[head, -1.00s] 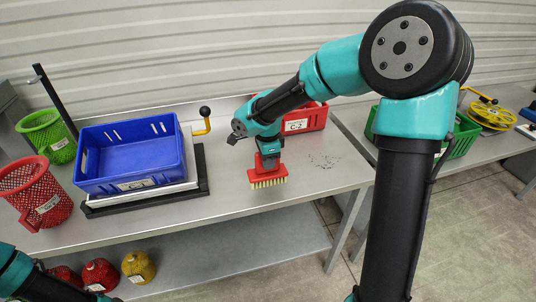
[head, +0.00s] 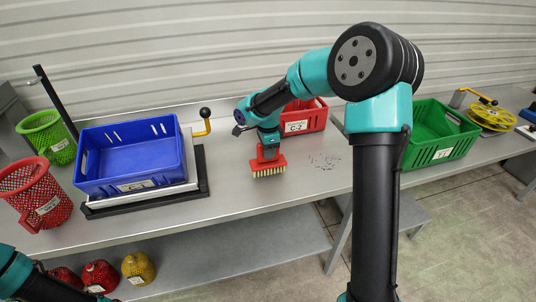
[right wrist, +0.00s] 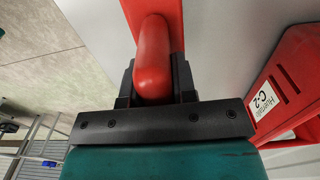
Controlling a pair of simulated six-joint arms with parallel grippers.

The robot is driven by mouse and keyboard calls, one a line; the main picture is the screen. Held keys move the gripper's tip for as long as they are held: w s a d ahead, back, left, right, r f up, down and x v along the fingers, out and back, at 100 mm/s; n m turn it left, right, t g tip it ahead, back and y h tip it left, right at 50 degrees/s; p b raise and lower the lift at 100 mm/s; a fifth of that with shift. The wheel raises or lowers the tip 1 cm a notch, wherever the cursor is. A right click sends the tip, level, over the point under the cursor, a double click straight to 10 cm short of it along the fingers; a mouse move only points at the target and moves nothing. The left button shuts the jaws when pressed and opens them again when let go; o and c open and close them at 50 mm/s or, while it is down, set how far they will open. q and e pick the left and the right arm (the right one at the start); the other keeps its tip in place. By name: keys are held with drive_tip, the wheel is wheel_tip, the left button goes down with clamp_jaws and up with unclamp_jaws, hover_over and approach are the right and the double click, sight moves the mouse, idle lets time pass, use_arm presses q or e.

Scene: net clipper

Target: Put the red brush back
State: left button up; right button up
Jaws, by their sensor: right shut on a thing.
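The red brush (head: 268,164) has a red block with pale bristles pointing down. My right gripper (head: 268,139) is shut on its upright handle, above the bench in the middle of the head view. In the right wrist view the rounded red handle (right wrist: 153,58) sits between the black fingers of my right gripper (right wrist: 153,85). Whether the bristles touch the bench top I cannot tell. My left arm shows at the lower left of the head view, but its gripper is not in view.
A red bin (head: 303,118) labelled C-2 stands behind the brush. Small dark bits (head: 325,161) lie to the right. A blue crate (head: 130,157) sits on a scale-like platform at left, near red (head: 38,197) and green (head: 47,136) baskets. A green crate (head: 440,134) stands at right.

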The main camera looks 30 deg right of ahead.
drive_tip(key=shift+f, duration=0.9)
drive_tip(key=o, duration=0.9)
drive_tip(key=shift+f, duration=0.15)
wheel_tip(320, 180, up, 12)
drive_tip(key=shift+r, duration=0.2)
